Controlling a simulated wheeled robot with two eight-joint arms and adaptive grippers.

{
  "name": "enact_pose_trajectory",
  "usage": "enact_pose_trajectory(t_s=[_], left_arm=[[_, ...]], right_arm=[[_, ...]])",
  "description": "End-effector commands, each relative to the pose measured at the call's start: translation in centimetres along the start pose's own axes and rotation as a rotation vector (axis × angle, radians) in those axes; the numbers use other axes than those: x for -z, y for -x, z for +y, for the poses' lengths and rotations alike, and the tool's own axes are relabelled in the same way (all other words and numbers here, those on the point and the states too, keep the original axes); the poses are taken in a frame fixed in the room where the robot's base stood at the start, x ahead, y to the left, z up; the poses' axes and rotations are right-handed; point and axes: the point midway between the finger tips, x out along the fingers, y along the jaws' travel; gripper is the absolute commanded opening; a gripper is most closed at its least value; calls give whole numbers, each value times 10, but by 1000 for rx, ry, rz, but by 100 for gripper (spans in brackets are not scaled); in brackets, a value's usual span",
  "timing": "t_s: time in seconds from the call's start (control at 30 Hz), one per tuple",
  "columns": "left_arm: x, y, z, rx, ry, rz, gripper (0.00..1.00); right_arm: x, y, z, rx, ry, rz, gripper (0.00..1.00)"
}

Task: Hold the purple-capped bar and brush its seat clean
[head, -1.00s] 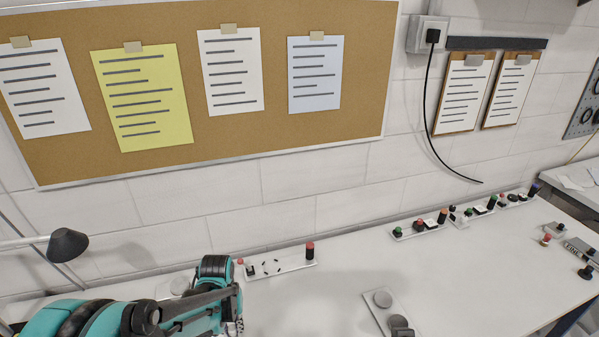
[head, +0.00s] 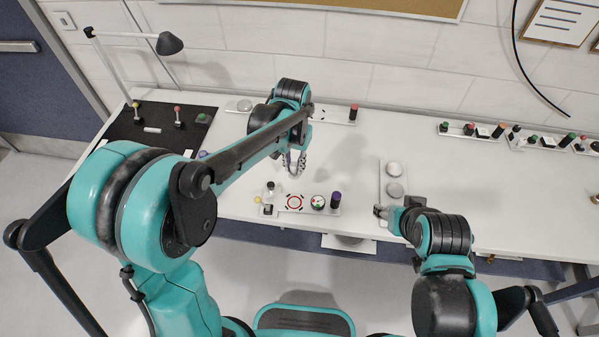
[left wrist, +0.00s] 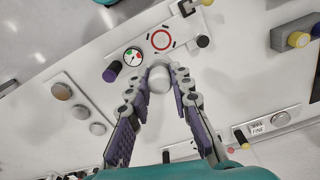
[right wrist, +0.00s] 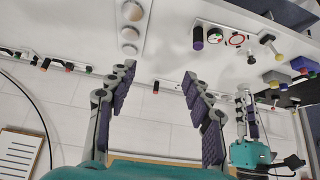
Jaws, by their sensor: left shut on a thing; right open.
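The purple-capped bar (head: 335,200) stands upright at the right end of a white fixture plate near the table's front edge. It also shows in the left wrist view (left wrist: 112,72) and the right wrist view (right wrist: 198,38). Left of it on the plate are a round dial (head: 318,202) and a red ring with black marks (head: 295,201). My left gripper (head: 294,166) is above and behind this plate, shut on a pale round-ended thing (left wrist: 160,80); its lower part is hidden. My right gripper (right wrist: 158,74) is open and empty, right of the bar by the disc plate.
A plate with pale grey discs (head: 393,168) lies beside my right gripper. A back plate carries a red-capped post (head: 353,112). A black mat (head: 150,132) with knobs and a lamp (head: 169,43) are at the left. The table between the plates is clear.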

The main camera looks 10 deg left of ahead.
Motion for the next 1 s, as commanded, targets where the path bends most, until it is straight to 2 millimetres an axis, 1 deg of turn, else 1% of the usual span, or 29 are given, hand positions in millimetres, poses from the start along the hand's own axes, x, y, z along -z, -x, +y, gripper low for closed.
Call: enact_pose_trajectory(t_s=[0.13, 0.27, 0.37, 0.47, 0.57, 0.73, 0.87, 1.0], left_arm=[[0, 0, 0, 0, -1, 0, 0], [0, 0, 0, 0, -1, 0, 0], [0, 0, 0, 0, -1, 0, 0], [0, 0, 0, 0, -1, 0, 0], [0, 0, 0, 0, 0, 0, 0], [0, 0, 0, 0, 0, 0, 0], [0, 0, 0, 0, 0, 0, 0], [0, 0, 0, 0, 0, 0, 0]], right_arm=[[4, -2, -2, 4, 29, -14, 51], [16, -8, -8, 16, 122, -58, 51], [28, -18, -15, 35, 236, -112, 51], [40, -32, -24, 60, 366, -170, 51], [50, -48, -34, 92, 494, -226, 51], [62, -83, -53, 157, 710, -317, 51], [65, -114, -68, 218, 875, -383, 51], [63, -148, -85, 288, 1039, -444, 51]])
